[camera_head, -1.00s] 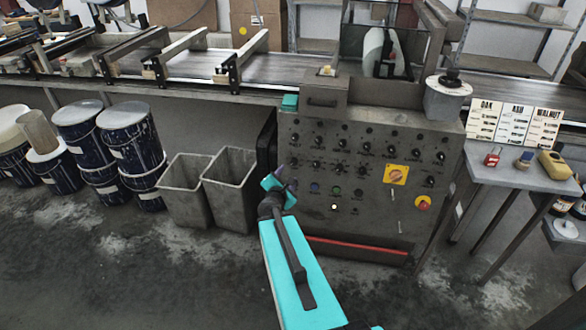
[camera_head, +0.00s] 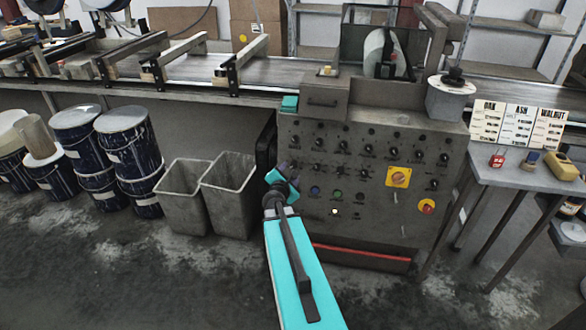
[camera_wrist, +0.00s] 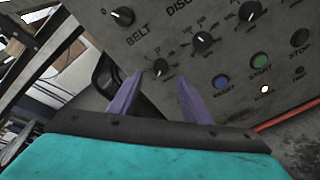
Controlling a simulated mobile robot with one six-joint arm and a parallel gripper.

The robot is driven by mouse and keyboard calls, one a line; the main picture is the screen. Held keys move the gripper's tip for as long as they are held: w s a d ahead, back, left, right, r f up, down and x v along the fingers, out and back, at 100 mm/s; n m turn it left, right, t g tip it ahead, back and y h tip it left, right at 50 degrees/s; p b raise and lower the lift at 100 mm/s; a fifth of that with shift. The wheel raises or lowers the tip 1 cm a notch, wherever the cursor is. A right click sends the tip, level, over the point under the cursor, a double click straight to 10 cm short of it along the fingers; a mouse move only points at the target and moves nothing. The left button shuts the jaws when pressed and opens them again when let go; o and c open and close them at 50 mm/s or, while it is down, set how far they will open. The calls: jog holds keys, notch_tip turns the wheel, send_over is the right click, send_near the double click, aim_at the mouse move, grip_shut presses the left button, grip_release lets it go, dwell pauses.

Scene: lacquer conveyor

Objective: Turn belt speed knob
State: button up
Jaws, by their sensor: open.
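The control panel (camera_head: 380,225) is a dark grey cabinet front with rows of black knobs. In the wrist view the word BELT is printed between an upper black knob (camera_wrist: 122,16) and a lower black knob (camera_wrist: 160,67), nearer the upper one. Both have white pointer marks. My gripper (camera_head: 283,166) is at the panel's left side; its purple fingers show in the wrist view (camera_wrist: 160,80). They are open and empty. The lower knob appears between the fingertips, a little beyond them; contact cannot be told.
A blue button (camera_wrist: 221,81) and a green button (camera_wrist: 259,61) sit right of the fingers. A yellow-and-red rotary switch (camera_head: 399,177) and red emergency button (camera_head: 427,207) are farther right. Two grey bins (camera_head: 230,190) stand left of the cabinet. A side table (camera_head: 510,174) stands right.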

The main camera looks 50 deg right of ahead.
aim_at(293, 165)
jog(key=shift+x, duration=3)
jog(key=shift+c, duration=0.4)
jog(key=c, duration=1)
jog(key=shift+o, duration=0.2)
jog(key=shift+d+r, duration=0.1)
